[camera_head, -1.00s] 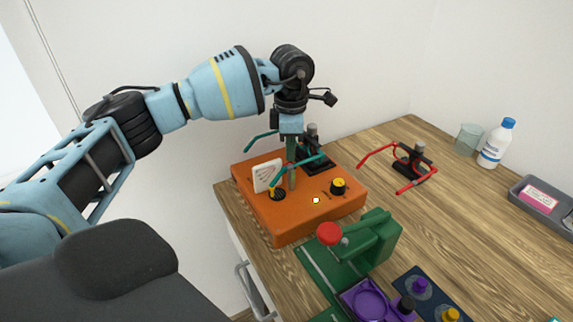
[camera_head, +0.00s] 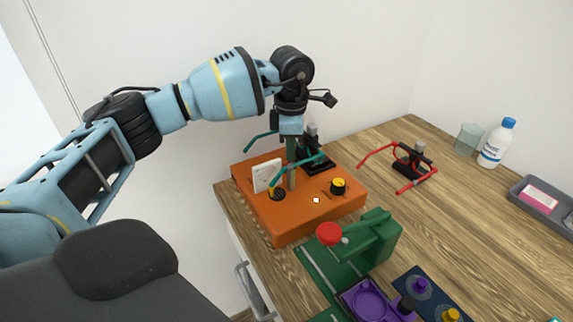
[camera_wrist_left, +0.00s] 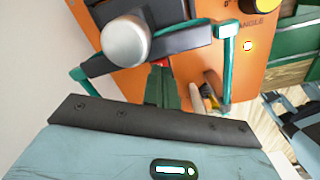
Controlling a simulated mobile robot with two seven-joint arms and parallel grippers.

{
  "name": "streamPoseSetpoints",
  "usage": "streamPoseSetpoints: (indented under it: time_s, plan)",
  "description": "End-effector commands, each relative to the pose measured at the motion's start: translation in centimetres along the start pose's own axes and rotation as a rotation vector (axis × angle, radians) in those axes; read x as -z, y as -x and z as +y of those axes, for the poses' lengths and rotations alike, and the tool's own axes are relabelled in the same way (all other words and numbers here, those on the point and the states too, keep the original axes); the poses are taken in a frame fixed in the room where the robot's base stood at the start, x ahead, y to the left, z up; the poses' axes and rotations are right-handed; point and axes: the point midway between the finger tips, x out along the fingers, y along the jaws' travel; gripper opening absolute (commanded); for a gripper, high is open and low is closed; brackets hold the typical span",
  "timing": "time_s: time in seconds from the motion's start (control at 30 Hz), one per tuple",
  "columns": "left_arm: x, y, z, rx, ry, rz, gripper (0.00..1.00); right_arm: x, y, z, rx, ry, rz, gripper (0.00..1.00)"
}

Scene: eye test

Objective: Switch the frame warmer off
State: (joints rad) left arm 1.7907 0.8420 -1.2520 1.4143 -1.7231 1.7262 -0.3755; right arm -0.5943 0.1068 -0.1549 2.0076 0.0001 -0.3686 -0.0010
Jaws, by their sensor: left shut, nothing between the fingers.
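The frame warmer is an orange box (camera_head: 300,218) on the wooden bench. On its top are a white dial gauge (camera_head: 267,175), a small lever with a yellow-orange tip in a black round base (camera_head: 277,194), a black knob with a yellow cap (camera_head: 338,186) and a small pale, bright lamp (camera_head: 316,200). The lamp also shows in the left wrist view (camera_wrist_left: 248,46). My left gripper (camera_head: 291,187) points down, shut and empty, just right of the lever, its tips low over the box. Whether it touches the lever I cannot tell. My right gripper is out of view.
A teal glasses frame (camera_head: 262,137) on a black stand (camera_head: 318,164) is close around my left gripper. A green device with a red knob (camera_head: 328,233) stands in front. A red frame on a stand (camera_head: 408,165), a beaker (camera_head: 467,139) and a bottle (camera_head: 493,148) stand right.

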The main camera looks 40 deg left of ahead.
Motion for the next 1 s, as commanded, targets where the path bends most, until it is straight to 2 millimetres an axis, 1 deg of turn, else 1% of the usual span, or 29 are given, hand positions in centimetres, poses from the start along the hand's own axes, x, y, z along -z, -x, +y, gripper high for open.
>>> streamPoseSetpoints:
  time_s: [1.0]
  plan:
    - [0.0, -1.3, 0.0, 0.0, 0.0, 0.0, 0.0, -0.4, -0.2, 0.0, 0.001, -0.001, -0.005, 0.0]
